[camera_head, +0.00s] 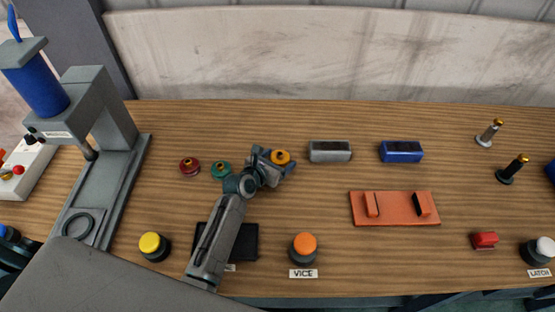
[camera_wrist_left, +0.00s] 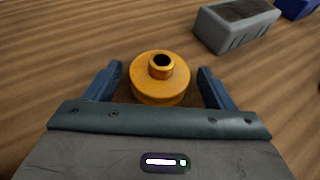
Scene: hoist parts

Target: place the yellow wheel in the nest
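The yellow wheel (camera_head: 281,156) is a small flanged disc with a raised hub and a dark bore. It sits near the middle of the wooden bench. My left gripper (camera_head: 277,163) is at the wheel, its arm reaching in from the lower left. In the left wrist view the wheel (camera_wrist_left: 160,83) shows between the two blue fingers (camera_wrist_left: 160,88), with a narrow gap on each side, so the gripper is open. A dark ring (camera_head: 82,224) on the base of the grey press at the left may be the nest; no label confirms it. My right gripper is not in view.
A red wheel (camera_head: 189,166) and a green wheel (camera_head: 221,170) lie left of the gripper. A grey block (camera_head: 330,152) and a blue block (camera_head: 402,152) stand to the right. An orange fixture (camera_head: 394,222) and several push buttons are nearer the front. The grey press (camera_head: 118,115) rises at left.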

